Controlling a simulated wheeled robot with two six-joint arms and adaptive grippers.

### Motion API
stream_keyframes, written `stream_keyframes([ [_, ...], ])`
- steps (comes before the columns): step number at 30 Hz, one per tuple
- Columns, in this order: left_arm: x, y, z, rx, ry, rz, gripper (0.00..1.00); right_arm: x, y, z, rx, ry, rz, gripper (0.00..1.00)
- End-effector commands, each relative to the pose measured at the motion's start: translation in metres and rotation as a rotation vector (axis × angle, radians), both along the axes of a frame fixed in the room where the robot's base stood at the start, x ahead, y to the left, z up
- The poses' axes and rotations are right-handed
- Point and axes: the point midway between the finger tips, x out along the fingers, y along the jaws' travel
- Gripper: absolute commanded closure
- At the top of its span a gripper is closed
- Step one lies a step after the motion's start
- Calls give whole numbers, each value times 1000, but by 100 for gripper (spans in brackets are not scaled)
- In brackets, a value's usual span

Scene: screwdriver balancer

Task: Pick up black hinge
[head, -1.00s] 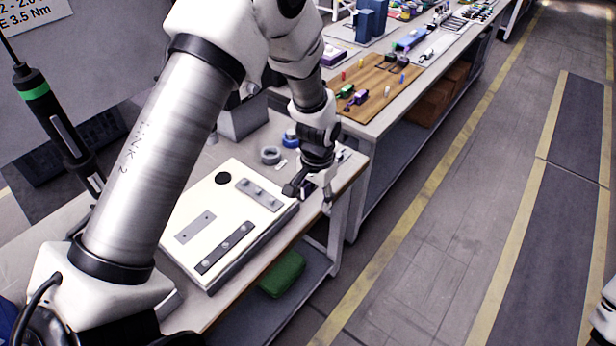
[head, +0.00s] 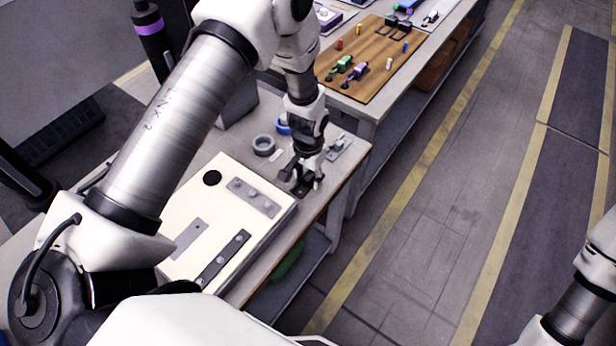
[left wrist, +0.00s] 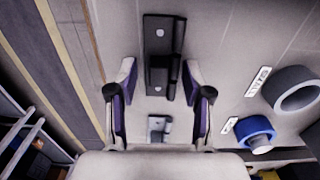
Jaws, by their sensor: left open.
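The black hinge (left wrist: 160,50) lies flat on the grey bench top in the left wrist view, with light screw spots on its leaves. In the head view the black hinge (head: 302,191) is partly hidden under my left gripper (head: 303,181). In the left wrist view my left gripper (left wrist: 160,82) is open, with one purple-padded finger on each side of the hinge and gaps between. I cannot tell its exact height above the hinge. My right gripper is out of frame; only part of the right arm shows.
A grey hinge (head: 338,148) lies near the black one. A grey ring (head: 264,145) and a blue ring (left wrist: 256,132) lie close by. A cream board (head: 222,213) with metal plates stands left of the gripper. The bench edge is close on the right.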

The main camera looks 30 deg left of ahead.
Motion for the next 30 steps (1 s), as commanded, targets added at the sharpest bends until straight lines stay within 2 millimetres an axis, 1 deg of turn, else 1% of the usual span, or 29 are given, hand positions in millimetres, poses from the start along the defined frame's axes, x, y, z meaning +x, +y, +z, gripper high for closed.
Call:
stream_keyframes([
  [5, 0, 0, -2, 0, -1, 0, 50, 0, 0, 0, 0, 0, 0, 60],
  [6, 0, 0, -2, 0, -1, 0, 57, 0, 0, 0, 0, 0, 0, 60],
  [8, 0, 0, -2, 0, -1, 0, 78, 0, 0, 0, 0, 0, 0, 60],
  [9, 0, 0, -2, 0, -1, 0, 92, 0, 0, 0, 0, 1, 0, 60],
  [10, 0, 0, -2, 0, -1, 0, 100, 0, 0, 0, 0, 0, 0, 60],
  [20, 0, 0, -1, 0, -1, 0, 100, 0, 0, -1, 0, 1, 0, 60],
  [23, 1, 0, 2, 0, -2, 0, 100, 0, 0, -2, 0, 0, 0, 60],
  [26, 2, 0, 11, 0, -4, 0, 100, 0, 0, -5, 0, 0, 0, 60],
  [29, 2, 0, 28, 0, -6, 0, 100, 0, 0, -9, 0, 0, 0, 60],
  [30, 2, 0, 37, 0, -7, 0, 100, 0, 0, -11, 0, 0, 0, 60],
])
